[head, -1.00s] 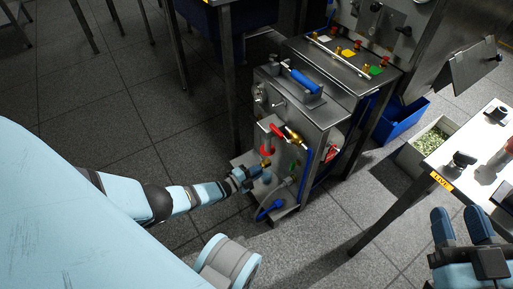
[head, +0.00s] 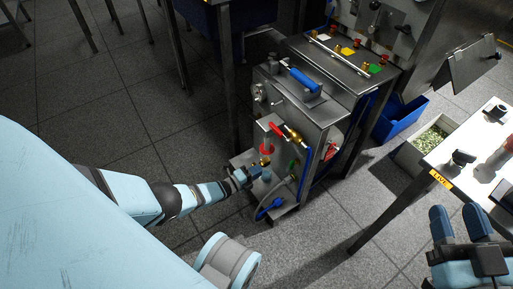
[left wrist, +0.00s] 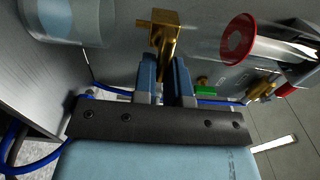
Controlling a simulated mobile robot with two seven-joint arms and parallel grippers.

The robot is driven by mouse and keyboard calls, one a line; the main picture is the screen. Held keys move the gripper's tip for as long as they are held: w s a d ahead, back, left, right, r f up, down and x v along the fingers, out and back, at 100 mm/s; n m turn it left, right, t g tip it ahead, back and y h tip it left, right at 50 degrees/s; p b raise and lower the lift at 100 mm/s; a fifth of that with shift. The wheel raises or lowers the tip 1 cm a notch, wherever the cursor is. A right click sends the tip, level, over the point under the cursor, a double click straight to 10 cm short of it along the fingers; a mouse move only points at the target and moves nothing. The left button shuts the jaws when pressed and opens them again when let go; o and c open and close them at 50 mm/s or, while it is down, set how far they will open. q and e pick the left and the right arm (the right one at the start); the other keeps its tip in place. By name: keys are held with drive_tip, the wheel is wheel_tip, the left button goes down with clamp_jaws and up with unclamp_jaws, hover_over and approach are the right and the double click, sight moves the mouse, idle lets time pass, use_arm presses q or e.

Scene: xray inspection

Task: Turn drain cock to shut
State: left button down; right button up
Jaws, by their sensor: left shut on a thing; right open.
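The brass drain cock (left wrist: 165,32) is at the top middle of the left wrist view, with a short side stub pointing left. It also shows in the head view as a small brass fitting (head: 265,161) low on the front of the steel unit. My left gripper (left wrist: 166,68) is shut on the lower part of this brass piece, which is partly hidden between the two blue fingers. In the head view the left gripper (head: 256,173) reaches the unit's lower front. My right gripper (head: 459,222) is open and empty at the lower right, away from the unit.
A clear tube with a red ring (left wrist: 238,40) is right of the cock.

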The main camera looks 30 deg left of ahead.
use_arm(q)
drive_tip(key=c, duration=1.2)
unclamp_jaws()
drive_tip(key=p+v, duration=0.4)
drive_tip(key=v, duration=1)
use_arm(e)
drive_tip(key=m, duration=0.1)
drive_tip(key=s+a+m+g, duration=0.1)
drive_tip(key=shift+s+a+f+m+h, duration=0.1)
drive_tip(key=shift+s+f+m+h, duration=0.1)
drive_tip(key=shift+s+m+h, duration=0.15)
drive_tip(key=shift+f, duration=0.15)
use_arm(q)
drive_tip(key=shift+s, duration=0.1)
